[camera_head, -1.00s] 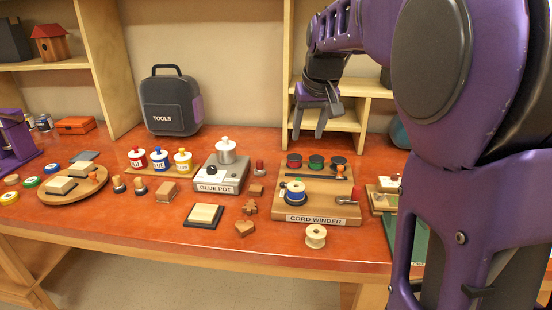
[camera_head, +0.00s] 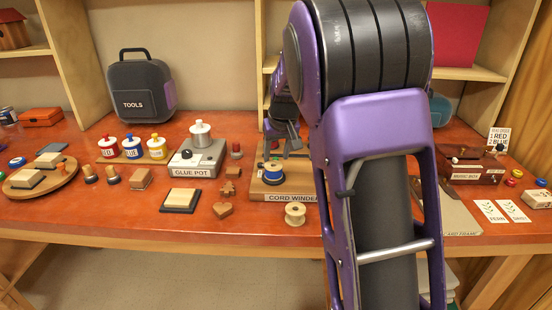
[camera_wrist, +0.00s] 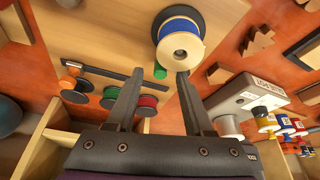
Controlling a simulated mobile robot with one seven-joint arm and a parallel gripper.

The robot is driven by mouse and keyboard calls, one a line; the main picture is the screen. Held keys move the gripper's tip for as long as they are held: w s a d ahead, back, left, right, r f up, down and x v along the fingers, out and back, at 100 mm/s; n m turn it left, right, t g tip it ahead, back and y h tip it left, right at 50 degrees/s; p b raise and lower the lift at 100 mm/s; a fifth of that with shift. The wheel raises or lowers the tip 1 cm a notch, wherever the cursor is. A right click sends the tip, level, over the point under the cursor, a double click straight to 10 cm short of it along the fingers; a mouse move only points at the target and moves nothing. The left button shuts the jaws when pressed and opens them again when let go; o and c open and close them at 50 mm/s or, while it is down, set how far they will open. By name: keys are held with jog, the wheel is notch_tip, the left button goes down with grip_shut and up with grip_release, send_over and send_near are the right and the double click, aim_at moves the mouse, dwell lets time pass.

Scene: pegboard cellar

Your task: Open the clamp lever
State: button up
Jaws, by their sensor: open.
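The cord winder (camera_head: 290,189) is a wooden board on the bench, partly hidden behind my arm. Its blue spool (camera_head: 273,173) also shows in the wrist view (camera_wrist: 181,38), just beyond my fingertips. My gripper (camera_wrist: 160,76) is open and empty above the board; in the head view it is over the winder's back part (camera_head: 284,146). A small green knob (camera_wrist: 160,71) shows between the fingertips, beside the spool. A dark bar (camera_wrist: 110,73) with an orange end lies on the board to the left. I cannot tell which part is the clamp lever.
The glue pot (camera_head: 195,158) stands left of the winder. Several cord reels (camera_wrist: 109,98) lie near the left finger. A loose pale spool (camera_head: 295,213) stands at the bench's front edge. A music box (camera_head: 474,168) is at the right. Wooden shelf panels (camera_wrist: 55,115) are close to my gripper.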

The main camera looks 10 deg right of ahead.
jog(key=shift+w+f, duration=0.25)
jog(key=shift+f, duration=0.4)
grip_shut()
